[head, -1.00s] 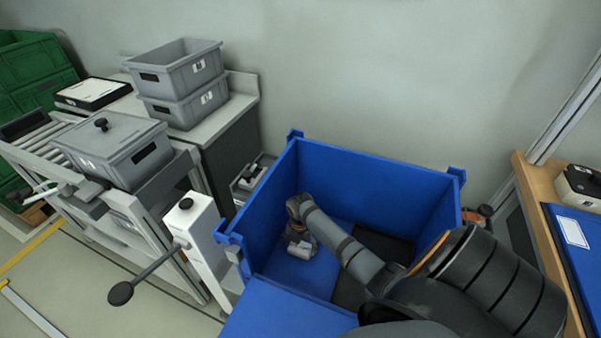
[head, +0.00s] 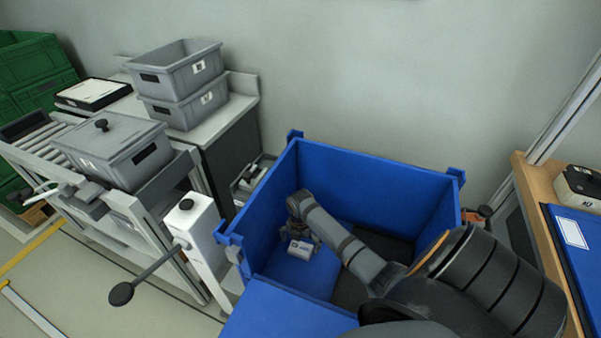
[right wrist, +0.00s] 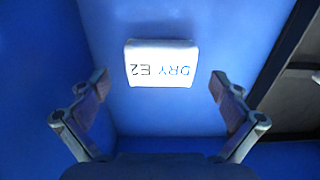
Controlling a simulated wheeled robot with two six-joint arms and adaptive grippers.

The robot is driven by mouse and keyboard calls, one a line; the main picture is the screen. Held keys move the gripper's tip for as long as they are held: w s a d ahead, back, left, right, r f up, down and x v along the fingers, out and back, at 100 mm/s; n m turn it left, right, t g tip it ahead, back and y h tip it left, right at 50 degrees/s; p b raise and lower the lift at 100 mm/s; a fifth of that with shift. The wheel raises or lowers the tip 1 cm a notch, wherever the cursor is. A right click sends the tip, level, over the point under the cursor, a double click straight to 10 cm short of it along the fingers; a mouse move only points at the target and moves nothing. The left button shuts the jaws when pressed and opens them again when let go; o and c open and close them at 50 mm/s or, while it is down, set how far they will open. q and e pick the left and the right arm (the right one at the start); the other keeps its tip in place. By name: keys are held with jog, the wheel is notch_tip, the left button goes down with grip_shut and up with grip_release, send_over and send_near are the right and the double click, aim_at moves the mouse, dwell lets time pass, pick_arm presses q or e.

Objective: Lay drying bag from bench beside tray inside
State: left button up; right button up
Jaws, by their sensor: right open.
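The drying bag (head: 300,249) is a small white packet lying flat on the floor of the big blue box (head: 375,168). In the right wrist view the bag (right wrist: 161,63) reads "DRY E2", upside down. My right gripper (head: 302,234) reaches down into the box just above the bag. Its fingers are open, one on each side of the bag and apart from it. A dark, flat thing, perhaps the tray (head: 392,243), lies to the right of the bag, partly hidden by my right arm. My left gripper is not in view.
A wooden bench (head: 530,182) with a blue panel (head: 578,262) and a small cream device (head: 578,184) stands at the right. Grey bins (head: 178,72) and a lidded grey bin (head: 110,150) stand left. The box walls surround my right gripper closely.

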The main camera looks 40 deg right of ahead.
aim_at(301, 247)
notch_tip(301, 247, up, 10)
jog(key=p, duration=0.1)
jog(key=shift+r, duration=0.25)
